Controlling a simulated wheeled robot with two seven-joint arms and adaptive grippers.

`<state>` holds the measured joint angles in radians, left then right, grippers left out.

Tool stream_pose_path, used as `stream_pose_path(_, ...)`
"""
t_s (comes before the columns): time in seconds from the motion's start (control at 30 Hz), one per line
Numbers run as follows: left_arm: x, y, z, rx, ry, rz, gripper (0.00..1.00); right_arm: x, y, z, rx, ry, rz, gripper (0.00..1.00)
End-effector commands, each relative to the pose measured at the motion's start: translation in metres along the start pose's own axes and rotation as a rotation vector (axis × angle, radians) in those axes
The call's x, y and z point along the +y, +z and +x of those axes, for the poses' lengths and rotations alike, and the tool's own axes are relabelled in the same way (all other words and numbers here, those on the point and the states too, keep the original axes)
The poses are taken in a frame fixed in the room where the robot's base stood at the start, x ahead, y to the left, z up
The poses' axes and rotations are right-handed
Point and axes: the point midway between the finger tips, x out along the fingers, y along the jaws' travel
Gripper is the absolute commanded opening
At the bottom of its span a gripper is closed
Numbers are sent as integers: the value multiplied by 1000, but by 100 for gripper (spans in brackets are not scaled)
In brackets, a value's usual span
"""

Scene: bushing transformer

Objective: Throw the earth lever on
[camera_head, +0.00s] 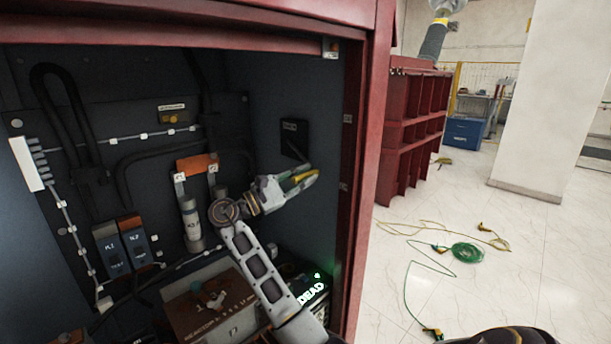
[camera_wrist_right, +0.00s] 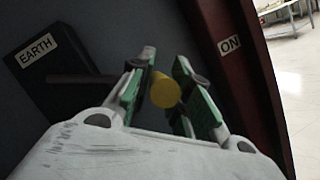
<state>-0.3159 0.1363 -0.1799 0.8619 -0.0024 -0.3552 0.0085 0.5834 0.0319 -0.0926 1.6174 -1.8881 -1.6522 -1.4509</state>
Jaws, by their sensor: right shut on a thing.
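The earth lever's dark box (camera_head: 294,138) is on the cabinet's right inner wall. In the right wrist view the box (camera_wrist_right: 40,68) bears an EARTH label. A dark lever arm (camera_wrist_right: 85,78) runs from it toward a yellow grip (camera_wrist_right: 162,90). My right gripper (camera_head: 303,179) is just below the box, shut on the yellow grip, which sits between its green pads in the wrist view. An ON label (camera_wrist_right: 230,43) is on the red frame to the right, apart from the grip. The lever's joint with the grip is partly hidden by a finger. My left gripper is out of view.
The red cabinet frame (camera_head: 358,170) stands close right of my gripper. Inside are cables, a grey cylinder (camera_head: 191,222), switches (camera_head: 121,247), a brown reactor box (camera_head: 215,305) and a green lit DEAD sign (camera_head: 311,292). Green cable (camera_head: 467,252) lies on the floor outside.

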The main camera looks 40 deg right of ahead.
Motion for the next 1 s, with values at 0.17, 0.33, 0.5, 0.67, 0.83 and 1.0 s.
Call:
stream_pose_path(0.17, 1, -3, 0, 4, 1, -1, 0, -2, -5, -2, 2, -2, -4, 0)
stream_pose_path(0.33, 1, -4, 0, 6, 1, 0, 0, -2, -5, -2, 3, -2, -4, 0)
stream_pose_path(0.5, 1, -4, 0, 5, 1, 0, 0, -3, -6, -3, 3, -3, -5, 0)
stream_pose_path(0.67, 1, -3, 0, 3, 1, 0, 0, -3, -5, -2, 3, -2, -5, 40)
stream_pose_path(0.83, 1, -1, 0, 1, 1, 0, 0, -2, -4, -2, 2, -2, -3, 41)
stream_pose_path(1.0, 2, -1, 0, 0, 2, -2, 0, -1, -4, -2, 1, -1, -2, 41)
